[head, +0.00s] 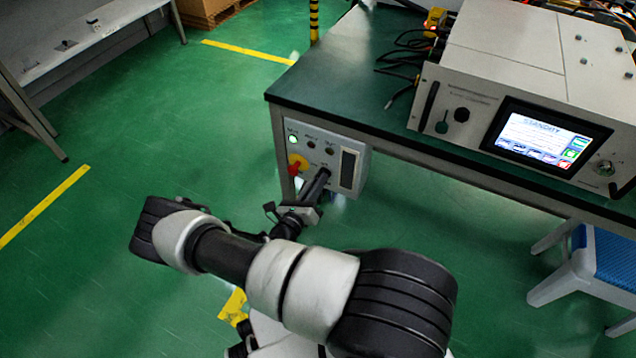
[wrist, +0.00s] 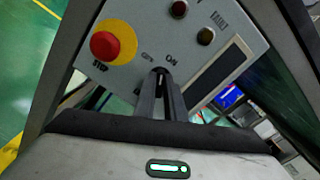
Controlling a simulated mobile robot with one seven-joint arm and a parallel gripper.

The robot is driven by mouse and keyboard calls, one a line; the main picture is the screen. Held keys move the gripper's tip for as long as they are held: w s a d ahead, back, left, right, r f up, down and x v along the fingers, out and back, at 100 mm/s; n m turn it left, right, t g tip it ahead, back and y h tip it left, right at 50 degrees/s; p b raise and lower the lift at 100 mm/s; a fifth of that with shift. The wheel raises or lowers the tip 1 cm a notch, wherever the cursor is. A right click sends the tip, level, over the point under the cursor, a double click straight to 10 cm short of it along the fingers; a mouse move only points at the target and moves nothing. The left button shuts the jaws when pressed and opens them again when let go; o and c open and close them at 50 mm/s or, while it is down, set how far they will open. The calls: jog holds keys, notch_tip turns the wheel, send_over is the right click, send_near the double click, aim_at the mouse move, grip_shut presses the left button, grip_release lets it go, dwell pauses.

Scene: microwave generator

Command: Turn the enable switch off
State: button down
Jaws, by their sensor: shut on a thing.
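The grey control box (head: 333,150) hangs under the front left corner of the table. The enable switch (wrist: 160,71) is on its lower face, between the OFF and ON labels in the wrist view. My gripper (head: 323,174) reaches up to the box from below, and its fingers (wrist: 161,76) are shut on the switch. The fingertips hide most of the switch, so I cannot tell which way it points. A green lamp (head: 293,139) is lit at the box's upper left.
A red stop button (wrist: 105,46) on a yellow disc sits just left of the switch. The green-topped table (head: 345,85) carries a white generator (head: 510,60) whose screen (head: 543,138) reads STANDBY. A blue and white stool (head: 600,265) stands at right.

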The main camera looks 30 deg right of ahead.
jog(key=n, duration=0.7)
jog(key=n+b, duration=0.1)
jog(key=n, duration=0.3)
jog(key=shift+a+f, duration=0.1)
jog(key=shift+f, duration=0.15)
jog(key=shift+n, duration=0.5)
jog(key=c, duration=1.8)
grip_release()
jog(key=shift+a, duration=0.1)
jog(key=p+v, duration=0.2)
jog(key=v, duration=1.5)
jog(key=shift+s, duration=0.1)
jog(key=shift+a, duration=0.1)
